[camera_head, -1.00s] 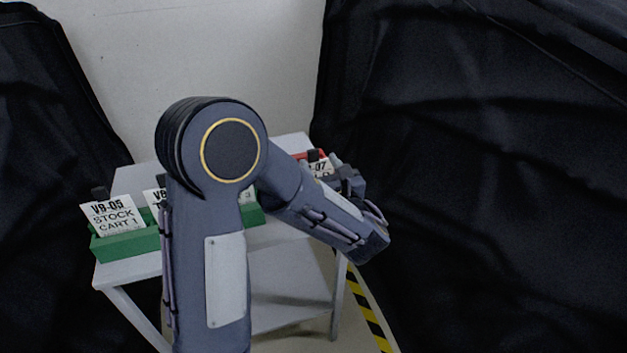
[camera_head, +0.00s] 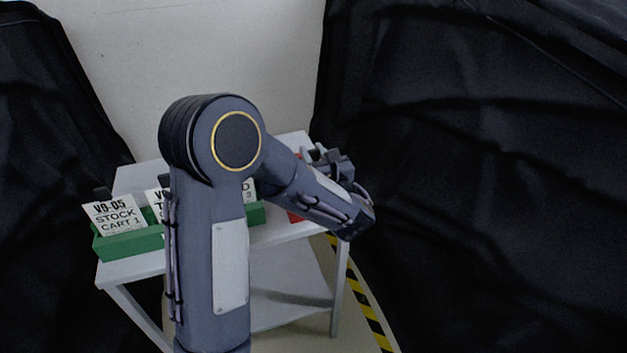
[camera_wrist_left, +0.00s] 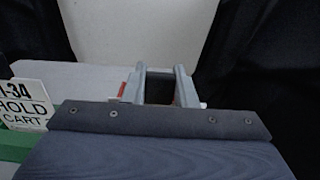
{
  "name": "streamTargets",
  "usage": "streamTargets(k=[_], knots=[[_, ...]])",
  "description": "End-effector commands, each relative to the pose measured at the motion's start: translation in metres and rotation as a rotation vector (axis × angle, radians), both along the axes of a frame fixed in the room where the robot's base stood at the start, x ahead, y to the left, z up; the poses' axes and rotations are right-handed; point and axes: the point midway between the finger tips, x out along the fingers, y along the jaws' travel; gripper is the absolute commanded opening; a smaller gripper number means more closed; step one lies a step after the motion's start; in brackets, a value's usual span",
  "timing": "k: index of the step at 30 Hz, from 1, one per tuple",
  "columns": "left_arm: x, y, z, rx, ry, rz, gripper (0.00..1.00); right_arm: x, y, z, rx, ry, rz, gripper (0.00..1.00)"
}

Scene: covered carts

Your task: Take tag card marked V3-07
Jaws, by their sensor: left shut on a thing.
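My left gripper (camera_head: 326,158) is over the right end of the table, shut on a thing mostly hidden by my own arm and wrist. Its two grey fingers show in the left wrist view (camera_wrist_left: 162,78), with small white edges low on both sides, which fit a card. No V3-07 marking is readable now; a card ending in "07" showed at this spot earlier. A white card reading "V9-05 STOCK CART 1" (camera_head: 115,216) stands in a green holder (camera_head: 130,244) at the left. My right gripper is not in view.
A grey table (camera_head: 140,180) carries the green holder and a red holder (camera_head: 295,217), partly hidden by my arm. A "HOLD CART" card (camera_wrist_left: 24,105) is left in the wrist view. Black covers (camera_head: 470,180) flank the table. Yellow-black floor tape (camera_head: 365,310) runs at right.

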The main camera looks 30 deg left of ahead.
Motion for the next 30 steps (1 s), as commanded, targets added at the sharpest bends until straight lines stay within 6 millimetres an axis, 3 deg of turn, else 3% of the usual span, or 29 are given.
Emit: streamTargets(k=[11, 22, 30], knots=[[0.0, 0.0, 0.008, 0.0, -0.004, 0.0, 0.0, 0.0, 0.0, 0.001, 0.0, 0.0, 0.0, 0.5], [0.0, 0.0, 0.079, -0.002, -0.006, -0.001, 0.0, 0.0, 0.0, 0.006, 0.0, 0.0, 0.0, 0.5], [0.0, 0.0, 0.101, -0.001, -0.001, -0.001, 0.0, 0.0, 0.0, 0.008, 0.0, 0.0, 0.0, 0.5]])
